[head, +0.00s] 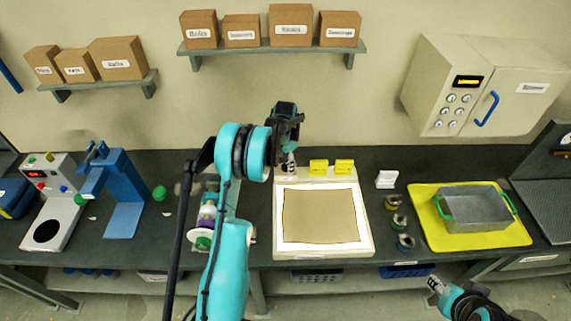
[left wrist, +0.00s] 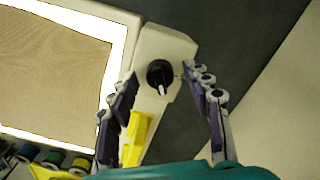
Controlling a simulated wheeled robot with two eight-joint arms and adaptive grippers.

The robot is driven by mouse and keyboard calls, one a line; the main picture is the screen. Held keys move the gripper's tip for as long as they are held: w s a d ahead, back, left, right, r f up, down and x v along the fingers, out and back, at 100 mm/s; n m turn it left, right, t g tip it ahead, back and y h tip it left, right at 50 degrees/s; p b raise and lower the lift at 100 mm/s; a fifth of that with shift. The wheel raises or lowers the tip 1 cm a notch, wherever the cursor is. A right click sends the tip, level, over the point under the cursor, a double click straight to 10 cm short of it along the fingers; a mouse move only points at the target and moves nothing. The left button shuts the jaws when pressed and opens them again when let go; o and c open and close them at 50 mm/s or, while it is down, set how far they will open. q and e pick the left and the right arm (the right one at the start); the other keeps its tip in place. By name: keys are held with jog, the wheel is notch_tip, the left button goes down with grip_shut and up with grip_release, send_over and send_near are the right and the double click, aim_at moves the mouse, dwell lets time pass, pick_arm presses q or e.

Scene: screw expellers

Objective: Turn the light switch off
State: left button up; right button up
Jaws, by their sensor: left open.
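The light switch is a black rotary knob (left wrist: 160,74) with a white pointer mark, on the pale frame of a light box (left wrist: 172,45). In the head view the light box (head: 323,250) has a bright white panel with a tan sheet on it, and my gripper hides the knob. My left gripper (head: 289,163) is at the box's far left corner, pointing down. In the left wrist view its open fingers (left wrist: 161,80) stand on either side of the knob, apparently without touching it. My right gripper (head: 436,284) is low at the right, in front of the table; its jaws are too small to judge.
Small spools (head: 405,243) stand right of the box. A grey bin (head: 474,210) rests on a yellow mat (head: 428,232). A blue stand (head: 122,190) is at left.

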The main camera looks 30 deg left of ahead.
pick_arm(q)
jog(key=shift+c, duration=0.2)
grip_shut()
jog(key=shift+n, duration=0.3)
jog(key=shift+n+b, duration=0.65)
jog(key=shift+n, duration=0.25)
jog(key=n+b, duration=0.1)
jog(key=n, duration=0.2)
jog(key=shift+n, duration=0.3)
jog(key=n+b, duration=0.2)
jog(key=n, duration=0.3)
jog(key=shift+n, duration=0.7)
